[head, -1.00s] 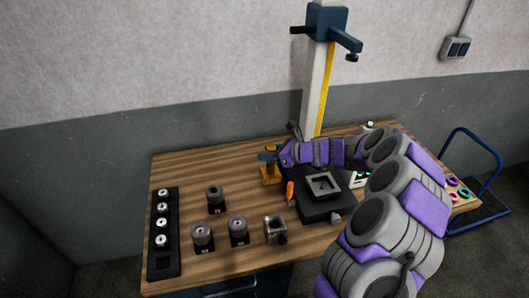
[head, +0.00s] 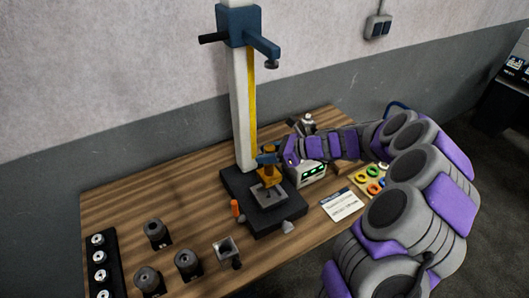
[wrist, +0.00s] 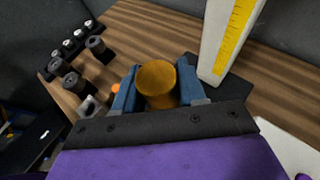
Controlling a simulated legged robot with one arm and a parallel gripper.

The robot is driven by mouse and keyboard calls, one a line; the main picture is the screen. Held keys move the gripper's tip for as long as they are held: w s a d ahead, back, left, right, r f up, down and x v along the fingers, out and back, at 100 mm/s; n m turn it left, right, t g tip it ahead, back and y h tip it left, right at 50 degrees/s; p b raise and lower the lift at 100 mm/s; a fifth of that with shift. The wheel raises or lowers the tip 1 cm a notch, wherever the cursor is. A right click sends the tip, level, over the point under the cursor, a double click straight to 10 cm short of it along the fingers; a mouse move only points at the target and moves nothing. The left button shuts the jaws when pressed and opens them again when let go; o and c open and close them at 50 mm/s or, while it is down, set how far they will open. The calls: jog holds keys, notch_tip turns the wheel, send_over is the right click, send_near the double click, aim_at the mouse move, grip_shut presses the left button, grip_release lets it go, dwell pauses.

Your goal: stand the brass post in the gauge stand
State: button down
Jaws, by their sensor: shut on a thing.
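The brass post (head: 269,174) is upright in my gripper (head: 267,159), over the grey square holder (head: 262,197) on the gauge stand's black base (head: 285,213). I cannot tell whether its foot touches the holder. The gauge stand's white column (head: 243,110) with its yellow scale rises just behind. In the wrist view, the post's round top (wrist: 157,81) sits between the two blue jaws of my gripper (wrist: 157,92), which are shut on it. The post hides the holder there.
An orange item (head: 236,208) stands left of the base. Grey round parts (head: 187,262) and a black rack (head: 101,265) are at the left. A box with green lights (head: 312,173), a white card (head: 342,205) and coloured rings (head: 373,171) lie to the right.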

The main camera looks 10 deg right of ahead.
aim_at(274, 172)
jog(key=shift+d+f+b, duration=0.3)
jog(key=shift+a+f+b, duration=0.2)
jog(key=shift+f+b, duration=0.3)
jog(key=shift+b, duration=0.05)
jog(key=shift+a+f+b, duration=0.2)
jog(key=shift+f+b, duration=0.25)
jog(key=shift+b, duration=0.05)
jog(key=shift+d+f+b, duration=0.25)
jog(key=shift+f+b, duration=0.9)
jog(key=shift+b, duration=0.1)
jog(key=shift+a+f+b, duration=0.1)
jog(key=shift+f+b, duration=0.4)
jog(key=shift+b, duration=0.1)
jog(key=shift+f+p, duration=0.1)
jog(key=shift+p, duration=0.4)
jog(key=shift+f+p, duration=0.1)
jog(key=shift+p, duration=0.4)
jog(key=shift+f+b, duration=0.45)
jog(key=shift+f, duration=1.05)
